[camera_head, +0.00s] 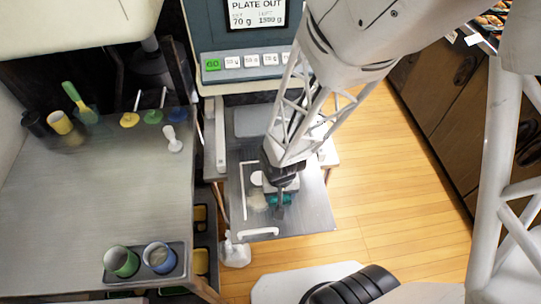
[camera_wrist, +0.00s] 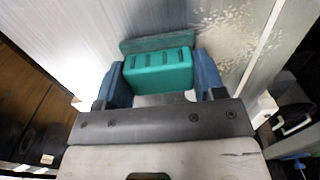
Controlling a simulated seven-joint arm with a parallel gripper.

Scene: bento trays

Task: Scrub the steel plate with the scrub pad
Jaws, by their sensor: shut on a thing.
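My gripper (camera_wrist: 160,85) is shut on the green scrub pad (camera_wrist: 158,70), one blue finger on each side of its block. In the head view the pad (camera_head: 273,200) shows as a teal patch under my gripper (camera_head: 280,192), low over the steel plate. The steel plate (camera_head: 310,208) is a flat grey sheet with a white handle at its near edge. A pale speckled patch (camera_wrist: 228,30) lies on it beside the pad in the wrist view. I cannot tell whether the pad touches the plate.
A machine with a screen (camera_head: 257,12) and buttons stands behind the plate. A grey table (camera_head: 75,200) at the left holds a green cup (camera_head: 121,262), a blue cup (camera_head: 159,257) and several utensils. A white bottle (camera_head: 235,253) is below the plate's near left corner. Wooden floor is open at right.

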